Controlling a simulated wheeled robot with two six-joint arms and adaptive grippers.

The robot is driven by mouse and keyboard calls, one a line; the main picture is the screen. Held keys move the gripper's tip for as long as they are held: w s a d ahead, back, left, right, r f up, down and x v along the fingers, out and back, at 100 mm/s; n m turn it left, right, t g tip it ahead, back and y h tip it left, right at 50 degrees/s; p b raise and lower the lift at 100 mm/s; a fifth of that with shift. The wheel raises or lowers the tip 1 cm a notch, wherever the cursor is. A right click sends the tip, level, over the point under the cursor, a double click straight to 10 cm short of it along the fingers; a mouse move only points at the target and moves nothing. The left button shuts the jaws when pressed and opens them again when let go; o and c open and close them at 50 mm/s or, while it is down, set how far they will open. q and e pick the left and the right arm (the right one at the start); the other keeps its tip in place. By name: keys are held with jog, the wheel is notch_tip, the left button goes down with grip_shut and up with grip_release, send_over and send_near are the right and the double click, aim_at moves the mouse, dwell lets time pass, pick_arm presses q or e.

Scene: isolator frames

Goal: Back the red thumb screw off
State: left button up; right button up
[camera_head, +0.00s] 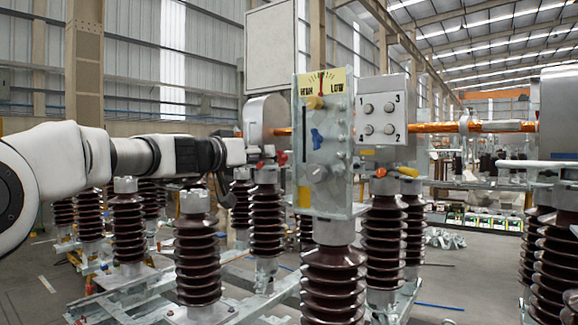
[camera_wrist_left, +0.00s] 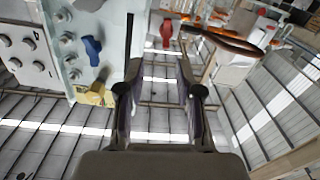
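A small red knob-like part, which looks like the red thumb screw (camera_head: 282,157), shows just left of the instrument panel (camera_head: 301,200) in the head view. In the left wrist view a red part with a wing-like shape (camera_wrist_left: 166,32) lies beyond the fingertips, roughly in line with the gap between them. My left gripper (camera_wrist_left: 158,72) is open, with nothing between its fingers. In the head view my left arm reaches in from the left, and its dark gripper (camera_head: 205,155) is left of the panel; its fingertips are hard to make out. My right gripper is not in view.
The panel carries a blue handle (camera_head: 318,139), a yellow knob (camera_head: 314,103) and a grey knob (camera_head: 316,174). A numbered box (camera_head: 384,150) stands behind it. Brown ribbed insulators (camera_head: 198,250) stand below my left arm. A dark curved rod (camera_wrist_left: 225,40) passes right of the red part.

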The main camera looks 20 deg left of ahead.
aim_at(278, 152)
pick_arm(q)
jog(key=a+p+x, duration=0.1)
jog(key=p+x, duration=0.4)
jog(key=x, duration=0.1)
jog(key=shift+w+r, duration=0.25)
jog(key=shift+w, duration=0.1)
jog(key=shift+w+d+f, duration=0.2)
jog(key=shift+w+d, duration=0.05)
jog(key=shift+w, duration=0.1)
grip_shut()
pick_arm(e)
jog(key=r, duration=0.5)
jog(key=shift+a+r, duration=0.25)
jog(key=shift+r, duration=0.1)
